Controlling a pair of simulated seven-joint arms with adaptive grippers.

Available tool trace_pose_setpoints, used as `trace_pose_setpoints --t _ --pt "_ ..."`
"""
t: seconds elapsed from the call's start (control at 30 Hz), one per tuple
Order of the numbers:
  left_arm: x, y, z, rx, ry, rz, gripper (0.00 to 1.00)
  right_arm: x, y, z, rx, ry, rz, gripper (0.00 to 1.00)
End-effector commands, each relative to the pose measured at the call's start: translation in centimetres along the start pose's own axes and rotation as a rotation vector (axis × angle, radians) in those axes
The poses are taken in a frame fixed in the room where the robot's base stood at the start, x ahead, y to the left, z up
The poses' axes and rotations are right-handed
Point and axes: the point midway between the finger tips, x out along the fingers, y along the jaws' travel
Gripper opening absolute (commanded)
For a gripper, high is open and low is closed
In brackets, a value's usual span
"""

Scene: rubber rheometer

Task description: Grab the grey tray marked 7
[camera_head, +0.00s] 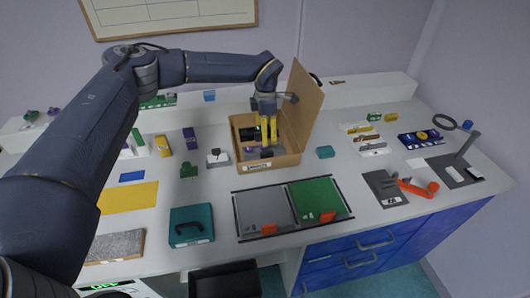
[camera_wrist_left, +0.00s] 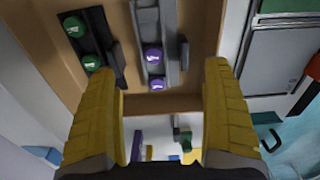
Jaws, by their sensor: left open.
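A grey tray (camera_wrist_left: 171,40) holding purple-capped pieces lies inside the open cardboard box (camera_head: 287,160). I cannot read a 7 on it. A darker tray (camera_wrist_left: 103,45) with green-capped pieces lies beside it, to its left in the wrist view. My left gripper (camera_head: 266,138) points down into the box with its yellow fingers apart and nothing between them. In the wrist view the gripper (camera_wrist_left: 161,78) has the grey tray's near end ahead of and between its fingertips. In the head view the fingers and box walls hide much of the trays. My right gripper is not in view.
The box's raised lid (camera_head: 307,108) stands close to the right of my left gripper. A grey and green panel (camera_head: 318,198) lies in front of the box. A teal case (camera_head: 191,226) stands front left. Small blocks stand left of the box.

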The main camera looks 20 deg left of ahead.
Motion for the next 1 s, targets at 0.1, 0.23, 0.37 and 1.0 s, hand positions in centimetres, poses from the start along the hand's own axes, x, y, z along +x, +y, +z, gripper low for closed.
trace_pose_setpoints --t 0.1,0.23,0.37,1.0 --pt "1.8 -0.1 0.0 0.0 0.001 -0.001 0.83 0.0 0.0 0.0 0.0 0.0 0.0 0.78" --pt "3.0 0.0 0.0 0.0 0.0 0.0 0.83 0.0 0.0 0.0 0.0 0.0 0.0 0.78" --pt "3.6 0.0 0.0 -0.001 0.0 0.0 0.83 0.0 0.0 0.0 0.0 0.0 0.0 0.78" --pt "8.7 -0.4 -0.4 0.0 0.0 -0.001 0.83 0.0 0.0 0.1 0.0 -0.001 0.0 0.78"
